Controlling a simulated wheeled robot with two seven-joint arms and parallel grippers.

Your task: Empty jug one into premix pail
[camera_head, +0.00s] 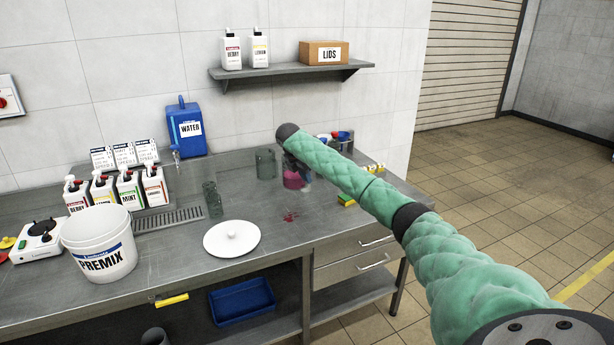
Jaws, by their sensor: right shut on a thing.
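The white premix pail (117,262) stands open on the left of the steel bench, its label facing me. A clear jug holding pink liquid (294,181) is on the right part of the bench, partly hidden behind my right arm. My right gripper (303,172) is at this jug, shut on it; the fingers are mostly hidden by the arm. Two empty-looking clear vessels stand to its left, one at the back (265,164) and one nearer the middle (212,199). I cannot read a number on any jug. My left gripper is not in view.
A white lid (232,239) lies in front, right of the pail. Several labelled bottles (129,188) and a blue water container (187,129) stand behind. A red spill (291,216) and a sponge (346,200) lie at right. A wall shelf (290,73) is above.

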